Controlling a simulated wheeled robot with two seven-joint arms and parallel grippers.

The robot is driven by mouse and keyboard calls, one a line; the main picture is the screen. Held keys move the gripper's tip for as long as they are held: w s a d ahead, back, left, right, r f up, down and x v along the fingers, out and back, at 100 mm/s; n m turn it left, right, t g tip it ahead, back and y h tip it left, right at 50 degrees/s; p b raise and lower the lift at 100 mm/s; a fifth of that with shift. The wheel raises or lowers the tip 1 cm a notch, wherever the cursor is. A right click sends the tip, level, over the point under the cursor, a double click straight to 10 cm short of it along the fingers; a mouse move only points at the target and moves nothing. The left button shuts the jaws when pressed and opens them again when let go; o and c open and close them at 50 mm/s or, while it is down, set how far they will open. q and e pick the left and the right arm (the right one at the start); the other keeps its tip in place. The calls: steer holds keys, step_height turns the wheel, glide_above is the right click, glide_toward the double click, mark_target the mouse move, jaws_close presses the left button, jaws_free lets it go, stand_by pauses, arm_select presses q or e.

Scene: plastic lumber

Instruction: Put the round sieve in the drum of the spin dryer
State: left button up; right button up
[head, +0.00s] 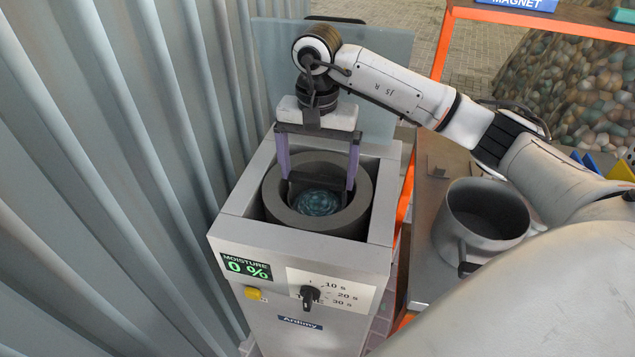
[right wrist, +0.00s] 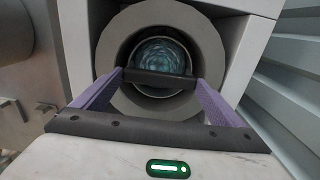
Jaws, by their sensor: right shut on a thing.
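The spin dryer (head: 306,258) stands in the middle of the head view with its lid (head: 385,75) up behind it. Its drum (head: 353,214) is a thick grey ring, open at the top. The round sieve (head: 320,186), with bluish flakes in it, shows within the drum opening; its exact depth is hard to tell. My right gripper (head: 318,182) points down over the drum, its purple fingers shut on the sieve at a dark bar across its top. The right wrist view shows the bar (right wrist: 160,78) between the fingertips and the flakes (right wrist: 160,54) beyond. My left gripper is out of view.
The dryer's front has a moisture display (head: 246,267) reading 0 %, a dial (head: 309,297) and a yellow button (head: 253,293). A grey pot (head: 452,222) stands on a bench at right. A corrugated wall (head: 110,180) rises close on the left.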

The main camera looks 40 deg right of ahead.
mark_target(317, 177)
steer(key=shift+f, duration=1.95)
steer(key=shift+f, duration=0.15)
steer(key=o, duration=1.2)
step_height(317, 177, up, 12)
steer(key=shift+r, duration=0.25)
